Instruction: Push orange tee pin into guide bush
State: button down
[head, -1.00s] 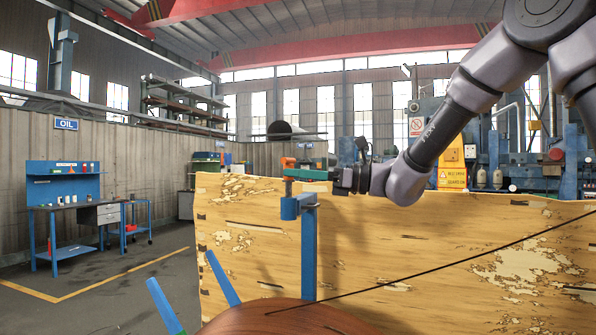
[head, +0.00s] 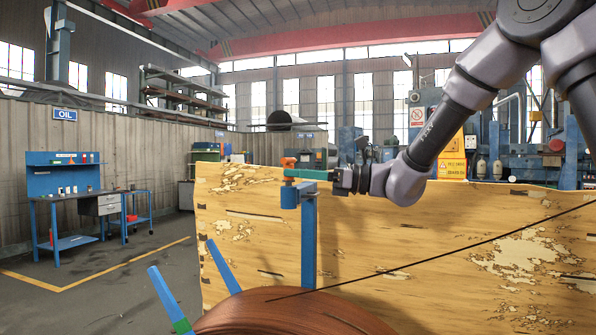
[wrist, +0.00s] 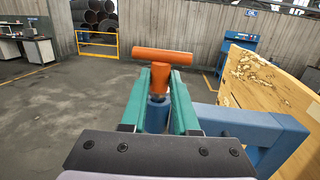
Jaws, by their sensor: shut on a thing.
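The orange tee pin (wrist: 150,57) is upright in the wrist view, its crossbar above the green fingers. My gripper (wrist: 157,88) is shut on its stem. In the head view the tee pin (head: 288,162) shows as a small orange piece above the green fingertips of my gripper (head: 292,173). The blue guide bush (head: 289,197) is directly below, on a blue arm from a post. The wrist view shows the bush (wrist: 156,116) between the fingers, under the pin. The fingers sit just above the bush's top; the pin's lower end is hidden.
The blue post (head: 309,245) supports the bush from the right. A large worn yellow panel (head: 400,240) stands behind it. A brown round reel (head: 290,312) and slanted blue bars (head: 223,266) are below. Open floor lies left, before a blue workbench (head: 70,205).

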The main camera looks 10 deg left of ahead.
jog(key=shift+f, duration=0.4)
jog(key=c, duration=0.6)
grip_release()
jog(key=shift+d, duration=0.1)
jog(key=s+d+f+n+t+h, duration=0.1)
jog(key=s+d+n+h, duration=0.3)
jog(key=d, duration=0.9)
jog(key=s+d+f+n+t+h, duration=0.2)
jog(key=s+d+n+t+h, duration=0.2)
jog(key=d, duration=0.9)
jog(key=s+d+f+n+t+h, duration=0.1)
jog(key=s+d+n+t+h, duration=0.2)
jog(key=d+h, duration=0.6)
jog(key=shift+s+d+f+n, duration=0.1)
jog(key=shift+s+d+n, duration=0.2)
jog(key=shift+d, duration=0.45)
jog(key=shift+s+d+f+n, duration=0.15)
jog(key=shift+d+n, duration=0.3)
jog(key=shift+d, duration=0.35)
jog(key=shift+s+d+f+n, duration=0.15)
jog(key=shift+d+n, duration=0.2)
jog(key=shift+d, duration=0.4)
